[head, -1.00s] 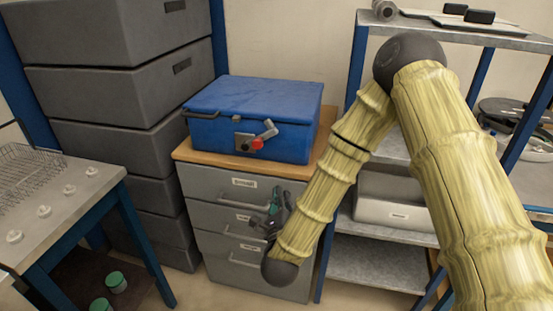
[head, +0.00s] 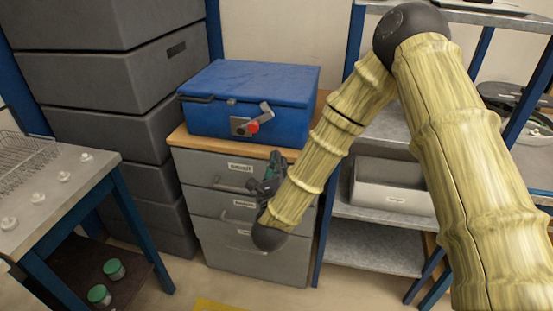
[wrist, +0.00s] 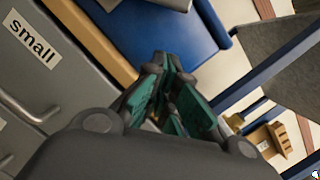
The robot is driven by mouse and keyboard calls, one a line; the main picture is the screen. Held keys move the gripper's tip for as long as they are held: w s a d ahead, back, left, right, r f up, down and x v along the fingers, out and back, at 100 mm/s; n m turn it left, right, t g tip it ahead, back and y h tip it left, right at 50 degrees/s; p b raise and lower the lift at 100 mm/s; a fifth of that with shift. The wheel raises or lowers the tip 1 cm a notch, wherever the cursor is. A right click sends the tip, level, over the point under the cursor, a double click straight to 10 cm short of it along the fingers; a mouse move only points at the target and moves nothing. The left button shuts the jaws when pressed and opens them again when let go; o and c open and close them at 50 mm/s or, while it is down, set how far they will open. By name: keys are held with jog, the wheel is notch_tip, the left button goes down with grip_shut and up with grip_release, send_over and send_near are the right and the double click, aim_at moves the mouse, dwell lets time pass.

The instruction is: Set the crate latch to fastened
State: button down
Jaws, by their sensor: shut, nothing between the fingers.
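The blue crate (head: 250,95) sits with its lid down on the wooden top of a grey drawer cabinet. Its latch (head: 249,124) is on the front face: a metal plate with a red knob and a grey lever slanting up to the right. A blue part of the crate also shows at the top of the wrist view (wrist: 205,28); the latch is not clear there. My gripper (head: 274,166) is shut and empty, in front of the cabinet's upper drawers, below the latch and apart from it. In the wrist view its green-padded fingers (wrist: 165,95) point toward the crate side.
The drawer cabinet (head: 215,158) has labelled drawers with protruding handles. Grey stacked bins (head: 105,77) stand at left, behind a metal table (head: 40,195). A shelf unit with a grey bin (head: 392,190) stands at right.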

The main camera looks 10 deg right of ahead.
jog(key=p+x, duration=0.1)
jog(key=x, duration=0.6)
jog(key=shift+w+r, duration=0.1)
jog(key=r, duration=0.1)
jog(key=a+r+p, duration=0.1)
jog(key=shift+w+a+r, duration=0.25)
jog(key=shift+w+a, duration=0.05)
jog(key=shift+w, duration=0.05)
jog(key=shift+w+a+r, duration=0.15)
jog(key=shift+a+r, duration=0.05)
jog(key=shift+r, duration=0.1)
jog(key=shift+w+a+r, duration=0.1)
